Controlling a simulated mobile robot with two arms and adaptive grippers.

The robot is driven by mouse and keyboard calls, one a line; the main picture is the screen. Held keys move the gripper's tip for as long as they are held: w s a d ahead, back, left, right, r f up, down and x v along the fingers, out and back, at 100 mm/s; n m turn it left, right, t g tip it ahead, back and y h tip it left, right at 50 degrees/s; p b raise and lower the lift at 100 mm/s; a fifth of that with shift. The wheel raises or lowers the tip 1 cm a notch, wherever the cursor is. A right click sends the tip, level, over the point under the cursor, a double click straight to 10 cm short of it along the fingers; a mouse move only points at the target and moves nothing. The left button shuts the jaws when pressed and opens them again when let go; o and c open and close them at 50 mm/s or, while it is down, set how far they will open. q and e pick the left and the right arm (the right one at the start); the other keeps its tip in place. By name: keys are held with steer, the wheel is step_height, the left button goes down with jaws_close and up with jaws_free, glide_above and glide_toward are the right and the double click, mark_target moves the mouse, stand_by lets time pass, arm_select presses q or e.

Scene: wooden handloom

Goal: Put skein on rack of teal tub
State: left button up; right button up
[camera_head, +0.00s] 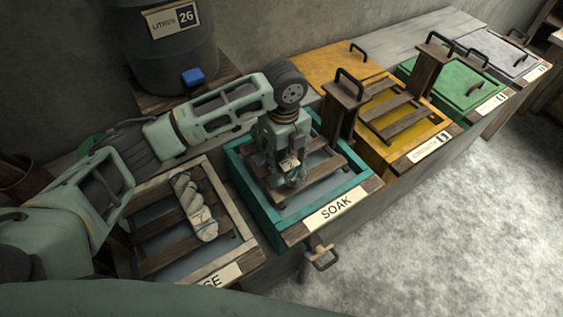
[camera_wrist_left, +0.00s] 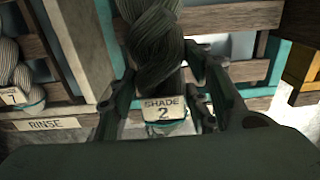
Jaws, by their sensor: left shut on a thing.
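My left gripper (camera_head: 288,172) is over the wooden rack of the teal tub labelled SOAK (camera_head: 293,236), pointing down. In the left wrist view its fingers (camera_wrist_left: 168,88) are shut on a grey-green twisted skein (camera_wrist_left: 152,38) with a tag reading SHADE 2 (camera_wrist_left: 163,108). In the head view the gripper hides most of this skein; I cannot tell whether it touches the slats. The slats of the rack (camera_head: 326,165) show around the gripper. My right gripper is not in view.
A pale skein (camera_head: 195,208) lies on the rack of the rinse tub (camera_head: 240,232) at left. A yellow tub (camera_head: 436,134) with upright handled boards (camera_head: 342,112), a green lidded tub (camera_head: 455,85) and a grey lid (camera_head: 497,53) stand at right. A dark barrel (camera_head: 170,55) stands behind.

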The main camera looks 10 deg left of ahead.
mark_target(282, 153)
arm_select(q)
steer(key=shift+w+a+f, duration=0.35)
steer(key=shift+w+f, duration=0.05)
steer(key=shift+w, duration=0.15)
steer(key=shift+f+p, duration=0.3)
steer(key=shift+f, duration=1.7)
steer(key=shift+f, duration=0.1)
steer(key=o, duration=1.4)
step_height(282, 153, up, 12)
steer(key=shift+r+b, duration=0.15)
steer(key=shift+b, duration=0.2)
